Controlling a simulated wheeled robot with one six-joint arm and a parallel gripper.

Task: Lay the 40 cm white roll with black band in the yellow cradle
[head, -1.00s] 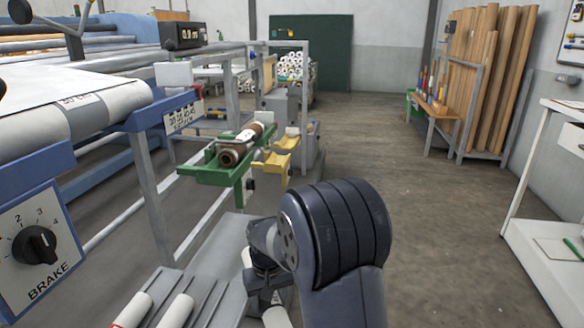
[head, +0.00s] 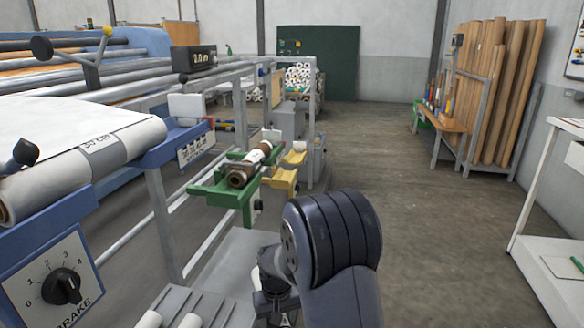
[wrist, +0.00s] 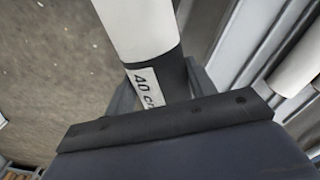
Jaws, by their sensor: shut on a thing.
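My gripper (head: 272,305) is low in the head view, partly hidden by my own arm. In the wrist view my gripper (wrist: 165,85) is shut on the white roll (wrist: 140,28), around its black band (wrist: 172,75). A label on the band reads "40 c", the rest cut off. The roll runs out of the top of the wrist view. The yellow cradle (head: 284,182) is ahead of my gripper and farther away, just right of a green cradle (head: 212,192). I see no roll in the yellow cradle.
A brown roll with a white band (head: 250,163) lies in the green cradle. The brake panel (head: 62,288) and press frame stand at left. A grey rack (head: 180,305) with white rolls is at the bottom. The floor (head: 410,190) at right is clear.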

